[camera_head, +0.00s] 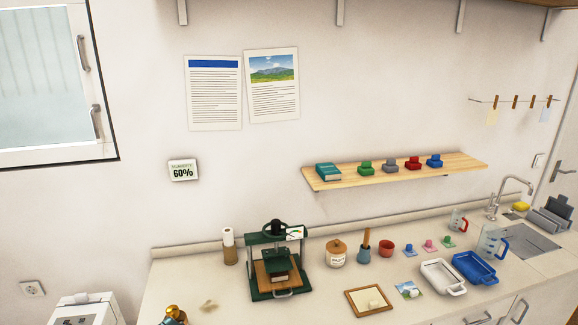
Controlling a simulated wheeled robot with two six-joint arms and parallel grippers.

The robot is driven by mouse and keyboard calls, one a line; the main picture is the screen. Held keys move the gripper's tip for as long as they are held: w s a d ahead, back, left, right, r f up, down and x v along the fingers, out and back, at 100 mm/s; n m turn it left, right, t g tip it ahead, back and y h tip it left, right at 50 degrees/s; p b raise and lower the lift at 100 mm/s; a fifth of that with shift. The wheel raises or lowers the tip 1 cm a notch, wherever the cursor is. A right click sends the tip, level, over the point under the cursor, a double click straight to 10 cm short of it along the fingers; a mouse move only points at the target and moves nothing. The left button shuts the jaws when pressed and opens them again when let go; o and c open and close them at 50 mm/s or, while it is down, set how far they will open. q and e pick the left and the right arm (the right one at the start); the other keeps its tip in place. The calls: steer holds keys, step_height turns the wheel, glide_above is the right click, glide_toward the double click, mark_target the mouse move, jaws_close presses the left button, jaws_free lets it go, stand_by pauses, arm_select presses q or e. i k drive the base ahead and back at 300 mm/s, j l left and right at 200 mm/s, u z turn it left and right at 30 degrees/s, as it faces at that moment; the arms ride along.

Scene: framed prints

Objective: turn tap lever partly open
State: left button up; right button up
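The metal tap (497,199) stands at the back right of the counter, beside the sink (527,240). Its curved spout arches up and to the right. Its lever is too small to make out clearly, so I cannot tell its position. Neither of my grippers shows in the head view.
A red-handled jug (492,242), a blue tray (474,268) and a white tray (443,277) stand left of the sink. A yellow sponge (520,207) and a grey rack (553,215) are by the tap. A green press (277,262) and a wooden shelf (395,172) are farther left.

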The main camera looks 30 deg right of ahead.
mark_target(488, 210)
steer(key=z, duration=2.45)
steer(key=i+l+u, duration=0.25)
steer(key=i+l, duration=0.35)
steer(key=i+l+u, duration=0.15)
steer(key=i+l, duration=0.2)
steer(key=i+l+u, duration=0.1)
steer(key=i+l, duration=0.3)
steer(key=i+l+u, duration=0.15)
steer(key=i+l, duration=0.15)
steer(key=i+l+u, duration=0.15)
steer(key=l, duration=0.4)
steer(key=i+l+u, duration=0.1)
steer(key=i+l, duration=0.3)
steer(key=i+l+u, duration=0.15)
steer(key=l, duration=0.4)
steer(key=i, duration=0.05)
